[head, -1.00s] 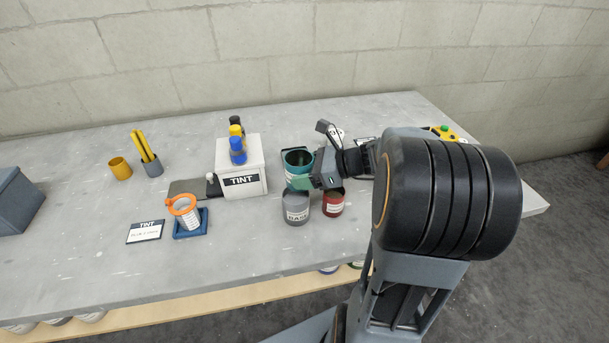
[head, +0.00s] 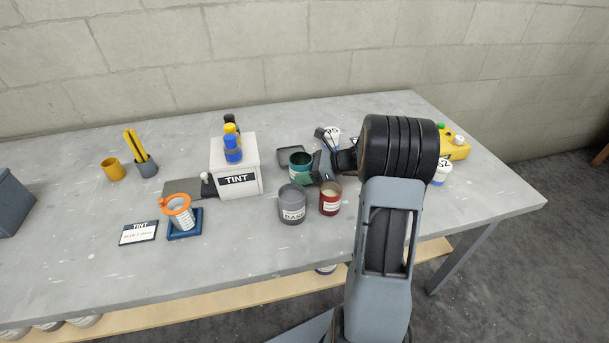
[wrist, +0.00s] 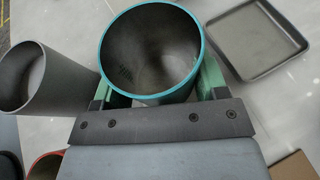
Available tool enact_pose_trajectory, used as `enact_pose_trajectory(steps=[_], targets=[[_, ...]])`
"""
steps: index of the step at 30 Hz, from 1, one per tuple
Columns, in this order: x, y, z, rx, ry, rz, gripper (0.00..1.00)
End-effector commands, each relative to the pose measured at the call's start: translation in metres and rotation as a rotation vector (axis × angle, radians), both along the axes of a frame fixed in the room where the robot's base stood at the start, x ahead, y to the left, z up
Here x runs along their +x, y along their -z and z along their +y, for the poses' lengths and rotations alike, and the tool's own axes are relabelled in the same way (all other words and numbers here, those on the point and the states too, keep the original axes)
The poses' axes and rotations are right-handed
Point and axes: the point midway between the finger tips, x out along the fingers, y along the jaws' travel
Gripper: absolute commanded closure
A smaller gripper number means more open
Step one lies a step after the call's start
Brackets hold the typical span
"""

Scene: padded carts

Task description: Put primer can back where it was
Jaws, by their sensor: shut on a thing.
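My gripper (head: 313,170) is shut on a teal can (head: 301,160), with one green finger on each side of it in the wrist view. No label can be read on this can, so I cannot tell from its print whether it is the primer can. It is open at the top, looks dark and empty inside, and its teal rim (wrist: 151,96) faces the wrist camera. It is behind the grey BASE can (head: 292,207) and the red can (head: 329,201). Its underside is hidden, so I cannot tell whether it touches the table.
A shallow dark tray (head: 283,160) lies just behind the teal can, also seen in the wrist view (wrist: 256,71). The white TINT box (head: 247,165) with bottles stands left. White cans and a yellow device (head: 456,151) are right. The front table strip is clear.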

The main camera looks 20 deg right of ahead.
Motion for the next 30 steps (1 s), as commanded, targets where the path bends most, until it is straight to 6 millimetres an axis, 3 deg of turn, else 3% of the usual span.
enact_pose_trajectory(steps=[3,16,17,20,30], targets=[[0.000,0.016,0.000,0.002,0.000,0.001,0.62],[0.000,0.022,0.000,0.001,0.000,0.000,0.62],[0.000,0.022,0.000,0.001,0.000,0.001,0.32],[0.000,0.021,0.000,0.001,0.000,0.001,0.23],[-0.001,0.015,-0.002,0.000,0.001,0.000,0.23]])
